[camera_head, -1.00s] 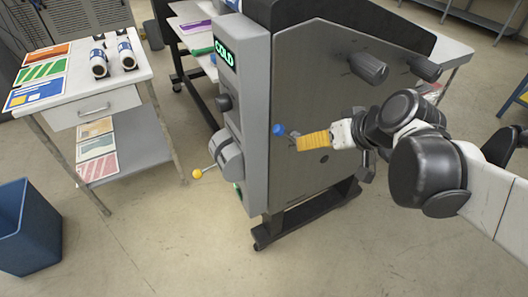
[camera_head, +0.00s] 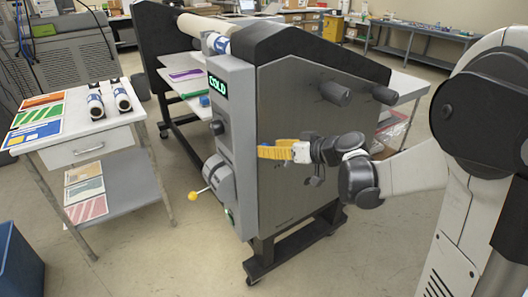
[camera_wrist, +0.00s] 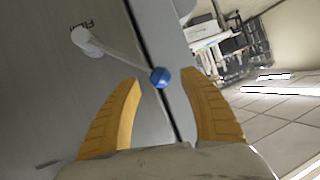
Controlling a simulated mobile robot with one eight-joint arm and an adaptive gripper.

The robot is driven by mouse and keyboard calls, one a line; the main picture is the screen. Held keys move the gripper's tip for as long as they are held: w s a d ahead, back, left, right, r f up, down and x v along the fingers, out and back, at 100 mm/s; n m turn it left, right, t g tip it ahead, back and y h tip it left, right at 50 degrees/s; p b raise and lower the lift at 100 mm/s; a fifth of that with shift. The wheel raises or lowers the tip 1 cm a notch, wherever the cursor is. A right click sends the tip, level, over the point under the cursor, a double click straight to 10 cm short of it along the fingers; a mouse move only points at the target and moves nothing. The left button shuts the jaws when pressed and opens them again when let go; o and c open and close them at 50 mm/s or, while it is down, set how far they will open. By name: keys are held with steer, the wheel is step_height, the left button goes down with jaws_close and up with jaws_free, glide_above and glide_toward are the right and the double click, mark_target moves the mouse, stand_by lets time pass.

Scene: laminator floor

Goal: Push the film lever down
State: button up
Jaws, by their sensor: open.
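The film lever (camera_wrist: 122,60) shows in the wrist view as a thin pale rod. It runs from a round white pivot (camera_wrist: 87,40) beside a partly hidden "Film" label to a blue ball knob (camera_wrist: 160,77). My gripper (camera_wrist: 165,85) is open, with its yellow fingers on either side of the blue knob in that view. Whether they touch it I cannot tell. In the head view my gripper (camera_head: 264,152) is at the grey side panel of the laminator (camera_head: 285,195), and the film lever is hidden there.
Another lever with a yellow knob (camera_head: 193,196) sits on the laminator's front face, below a dark dial (camera_head: 217,127) and a lit "COLD" display (camera_head: 216,84). A white side table (camera_head: 75,138) stands at left.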

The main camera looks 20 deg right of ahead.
steer(key=shift+x, duration=1.4)
jaws_close()
steer(key=shift+a+b, duration=0.1)
steer(key=shift+b, duration=0.2)
